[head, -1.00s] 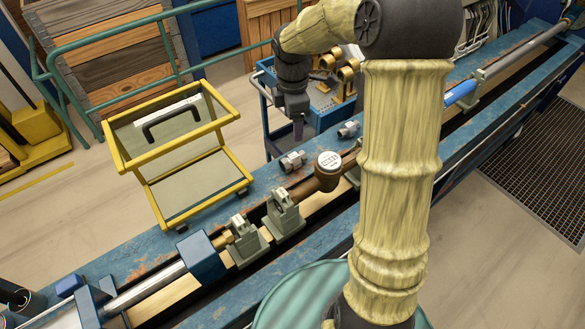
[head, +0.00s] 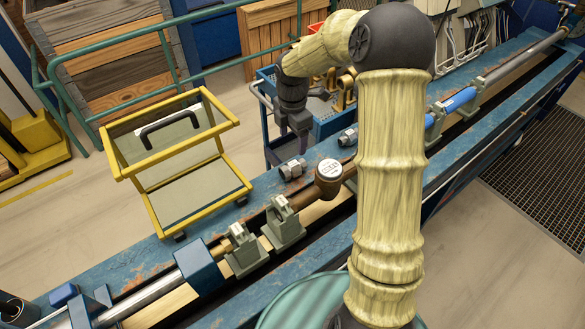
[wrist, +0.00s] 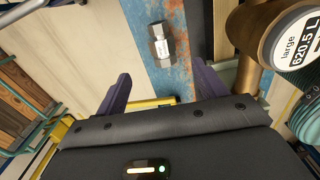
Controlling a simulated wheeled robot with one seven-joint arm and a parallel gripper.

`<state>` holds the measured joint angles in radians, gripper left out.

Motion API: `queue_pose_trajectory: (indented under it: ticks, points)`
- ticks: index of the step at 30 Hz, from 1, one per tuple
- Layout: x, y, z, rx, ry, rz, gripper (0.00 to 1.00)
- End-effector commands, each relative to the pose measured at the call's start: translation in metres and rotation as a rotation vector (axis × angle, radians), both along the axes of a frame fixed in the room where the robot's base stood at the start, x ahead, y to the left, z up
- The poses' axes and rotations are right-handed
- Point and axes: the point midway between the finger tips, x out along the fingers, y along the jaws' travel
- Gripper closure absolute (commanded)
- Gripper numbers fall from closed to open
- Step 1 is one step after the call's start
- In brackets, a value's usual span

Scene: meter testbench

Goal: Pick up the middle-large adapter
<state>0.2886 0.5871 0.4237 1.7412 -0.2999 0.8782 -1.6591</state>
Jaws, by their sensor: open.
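Two grey metal adapters lie on the blue bench edge in the head view. The near adapter (head: 292,168) is left of the round meter, and the far adapter (head: 348,137) is partly beside my upper arm. In the wrist view one adapter (wrist: 161,44) with a small white label lies on the blue, rusty surface; the label is too small to read. I cannot tell by name which adapter is the middle-large one. My gripper (wrist: 161,84) is open and empty, its purple fingers apart and short of this adapter. In the head view my gripper (head: 300,146) hangs close to the adapters.
Grey clamps (head: 283,222) stand in the bench channel. A yellow-framed cart (head: 190,155) and a blue trolley (head: 335,120) stand behind the bench.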

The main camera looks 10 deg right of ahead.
Motion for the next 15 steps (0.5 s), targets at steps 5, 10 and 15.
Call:
queue_pose_trajectory:
  ticks: [5,10,15]
  points:
    - [-0.001,0.001,-0.033,0.000,0.004,0.002,0.29]
    - [-0.001,0.001,-0.059,0.000,0.003,0.002,0.29]
    - [0.000,0.000,-0.068,-0.001,0.000,0.001,0.29]
